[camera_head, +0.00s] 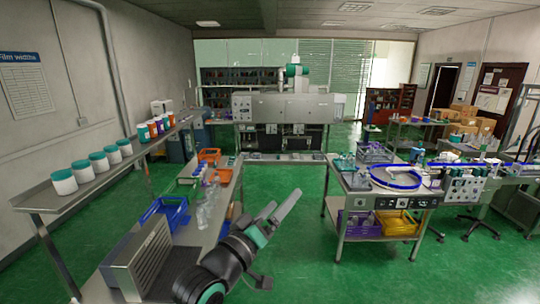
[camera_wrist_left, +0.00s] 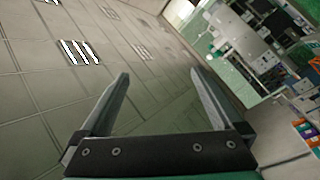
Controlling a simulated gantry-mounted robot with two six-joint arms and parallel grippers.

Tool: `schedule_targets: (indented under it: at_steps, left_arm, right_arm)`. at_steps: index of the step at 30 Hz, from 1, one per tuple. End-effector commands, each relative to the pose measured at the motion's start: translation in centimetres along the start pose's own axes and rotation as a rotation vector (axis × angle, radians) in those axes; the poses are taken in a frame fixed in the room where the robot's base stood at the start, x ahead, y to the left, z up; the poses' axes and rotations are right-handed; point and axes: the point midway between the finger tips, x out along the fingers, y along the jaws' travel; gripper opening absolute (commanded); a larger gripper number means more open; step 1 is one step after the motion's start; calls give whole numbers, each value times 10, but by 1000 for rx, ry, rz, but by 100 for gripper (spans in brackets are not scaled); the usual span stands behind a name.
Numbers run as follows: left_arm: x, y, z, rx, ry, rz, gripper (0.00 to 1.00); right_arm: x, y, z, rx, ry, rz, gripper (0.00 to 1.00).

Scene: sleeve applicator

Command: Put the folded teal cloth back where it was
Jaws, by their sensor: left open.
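I cannot make out a folded teal cloth in either view. My left gripper (camera_head: 284,199) is raised above the green floor, just right of the near steel bench (camera_head: 204,237). Its two fingers point up and away, apart from each other, with nothing between them. In the left wrist view the same gripper (camera_wrist_left: 159,73) is open and empty, facing the ceiling and the far wall. My right gripper is in neither view.
A wall shelf (camera_head: 110,165) at left holds several white tubs with teal lids. A blue crate (camera_head: 163,214) and clear bottles stand on the near bench. A work table (camera_head: 338,197) is at right, a large machine (camera_head: 283,107) at the back. Open floor lies between.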

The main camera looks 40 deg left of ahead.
Motion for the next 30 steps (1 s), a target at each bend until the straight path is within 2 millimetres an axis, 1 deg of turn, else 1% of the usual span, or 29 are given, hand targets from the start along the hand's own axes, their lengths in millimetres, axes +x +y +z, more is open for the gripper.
schedule_targets:
  at_steps: [1,2,3,5,6,9,12,14,21,23,27,29,30]
  left_arm:
    - [-15,59,-21,119,76,113,100]
    - [-27,89,-33,194,127,168,100]
    - [-45,126,-48,285,199,234,100]
    - [-75,171,-69,401,309,311,100]
    - [-95,195,-80,463,379,349,100]
    - [-136,232,-101,570,517,401,100]
    - [-156,247,-110,618,585,417,100]
    - [-160,249,-112,628,597,418,100]
    - [-158,250,-114,628,595,416,100]
    - [-157,258,-122,628,595,416,100]
    - [-152,281,-148,627,594,416,100]
    - [-151,284,-151,627,594,416,100]
    - [-151,282,-149,627,593,416,100]
  right_arm:
    - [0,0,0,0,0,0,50]
    - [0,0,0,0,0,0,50]
    - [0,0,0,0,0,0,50]
    - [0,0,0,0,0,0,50]
    - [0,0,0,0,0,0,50]
    - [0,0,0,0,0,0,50]
    - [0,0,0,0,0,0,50]
    - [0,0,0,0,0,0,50]
    - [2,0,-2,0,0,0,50]
    - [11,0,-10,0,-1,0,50]
    - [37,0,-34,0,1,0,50]
    - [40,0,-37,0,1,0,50]
    - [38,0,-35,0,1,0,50]
